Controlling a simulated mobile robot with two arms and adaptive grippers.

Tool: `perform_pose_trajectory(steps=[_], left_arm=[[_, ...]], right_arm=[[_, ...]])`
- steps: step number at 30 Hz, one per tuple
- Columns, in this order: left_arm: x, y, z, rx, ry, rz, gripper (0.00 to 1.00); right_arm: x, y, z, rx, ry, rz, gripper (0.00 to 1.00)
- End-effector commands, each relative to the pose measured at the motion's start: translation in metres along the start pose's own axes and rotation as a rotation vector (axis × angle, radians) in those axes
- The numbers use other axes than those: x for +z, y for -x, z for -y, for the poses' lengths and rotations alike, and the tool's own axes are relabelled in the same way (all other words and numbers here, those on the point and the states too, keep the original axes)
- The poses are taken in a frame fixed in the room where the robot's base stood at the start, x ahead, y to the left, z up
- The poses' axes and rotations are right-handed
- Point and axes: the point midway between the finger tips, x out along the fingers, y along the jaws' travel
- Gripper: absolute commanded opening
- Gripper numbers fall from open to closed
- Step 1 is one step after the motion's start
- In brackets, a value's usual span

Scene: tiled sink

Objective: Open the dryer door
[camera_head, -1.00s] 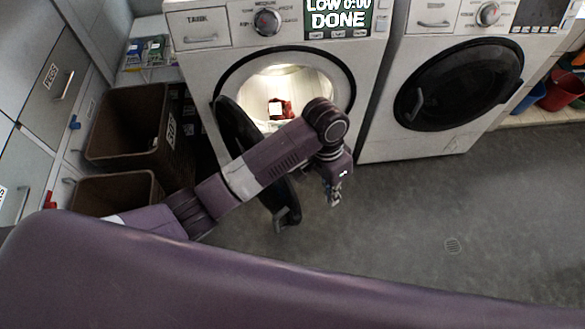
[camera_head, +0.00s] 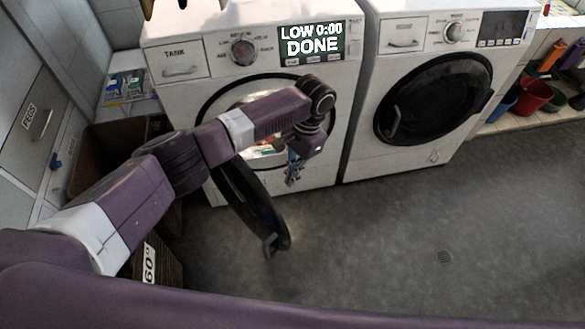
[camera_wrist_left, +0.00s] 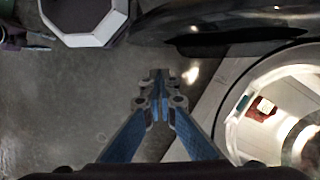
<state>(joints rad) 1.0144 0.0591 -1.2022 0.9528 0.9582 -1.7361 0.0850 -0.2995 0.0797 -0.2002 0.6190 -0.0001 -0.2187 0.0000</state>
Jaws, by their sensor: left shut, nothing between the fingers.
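The dryer (camera_head: 338,70) is the left white machine, its display reading "LOW 0:00 DONE". Its round black door (camera_head: 262,212) stands swung well out from the front, low and to the left. The door's dark underside or rim shows along the top of the left wrist view (camera_wrist_left: 220,32). The lit opening (camera_wrist_left: 236,128) is uncovered, with a red and white item (camera_wrist_left: 262,108) inside. My left gripper (camera_head: 292,178) is shut and empty, in front of the opening between the machine and the door. Its closed tips (camera_wrist_left: 158,82) appear apart from the door. My left arm hides part of the opening.
A second white machine (camera_head: 385,150) with a closed black door stands to the right. A brown bin (camera_head: 95,155) and cabinets (camera_head: 35,115) crowd the left side. Grey floor (camera_head: 390,235) is clear in front and right. Pots (camera_head: 533,97) sit at the far right.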

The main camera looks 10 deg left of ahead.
Motion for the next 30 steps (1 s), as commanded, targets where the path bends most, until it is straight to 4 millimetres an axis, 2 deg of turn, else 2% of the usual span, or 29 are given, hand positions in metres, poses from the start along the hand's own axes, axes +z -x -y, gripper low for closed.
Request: perform_pose_trajectory(steps=[6, 8, 15, 30], left_arm=[[0.001, -0.049, 0.0, 0.0, 0.002, 0.004, 0.0], [0.011, -0.044, 0.001, -0.001, 0.0, 0.0, 0.0], [0.033, -0.052, 0.001, 0.0, 0.0, 0.0, 0.0], [0.039, -0.055, 0.0, 0.0, 0.0, 0.0, 0.0]], right_arm=[[0.0, 0.004, 0.0, 0.0, 0.0, 0.001, 0.29], [-0.001, 0.014, 0.0, 0.0, 0.0, 0.001, 0.29], [-0.003, 0.026, 0.0, 0.0, 0.0, 0.0, 0.29], [-0.003, 0.027, 0.0, 0.0, -0.001, 0.001, 0.29]])
